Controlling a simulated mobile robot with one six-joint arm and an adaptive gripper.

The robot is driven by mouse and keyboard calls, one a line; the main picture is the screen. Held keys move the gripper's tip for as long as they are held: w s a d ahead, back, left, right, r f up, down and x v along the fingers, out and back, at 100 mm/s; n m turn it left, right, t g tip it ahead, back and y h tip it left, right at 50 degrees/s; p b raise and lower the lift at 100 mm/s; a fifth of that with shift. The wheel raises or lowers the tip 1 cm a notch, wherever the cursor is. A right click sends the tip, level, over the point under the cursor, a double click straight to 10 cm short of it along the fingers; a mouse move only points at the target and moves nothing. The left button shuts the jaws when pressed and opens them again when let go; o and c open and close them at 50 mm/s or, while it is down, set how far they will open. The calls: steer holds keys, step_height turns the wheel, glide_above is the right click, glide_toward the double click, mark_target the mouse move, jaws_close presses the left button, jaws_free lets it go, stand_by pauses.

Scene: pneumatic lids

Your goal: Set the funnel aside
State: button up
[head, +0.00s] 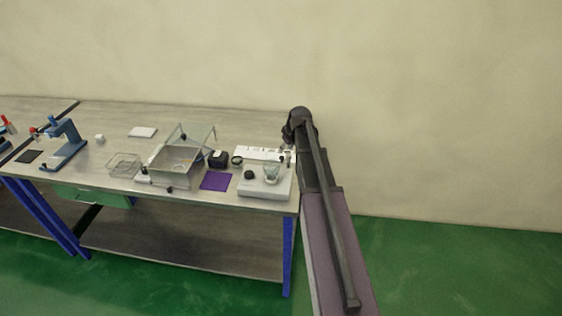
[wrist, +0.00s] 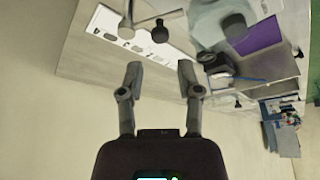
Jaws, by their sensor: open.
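A clear, pale vessel with a wide rim (head: 271,173) stands on a white block (head: 262,189) near the right end of the bench; it looks like the funnel, but it is too small to be sure. A pale, translucent shape (wrist: 207,22) at the top of the wrist view seems to be the same thing, cut by the frame edge. My gripper (wrist: 160,68) is open, with nothing between its fingers. It is apart from that vessel, and in the head view the arm's end is dark and hard to make out.
A black knob (head: 249,174) sits on the white block. A lettered white strip (head: 258,153) lies behind. A purple mat (head: 216,181), a black object (head: 219,159) and a metal tub with a raised clear lid (head: 172,171) stand leftward.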

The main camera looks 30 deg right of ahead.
mark_target(281, 157)
steer(key=shift+b+x, duration=2.65)
steer(key=shift+x, duration=0.55)
steer(key=shift+c, duration=0.3)
jaws_close()
steer(key=shift+s+a, duration=0.1)
steer(key=shift+a, duration=0.1)
steer(key=shift+d, duration=0.1)
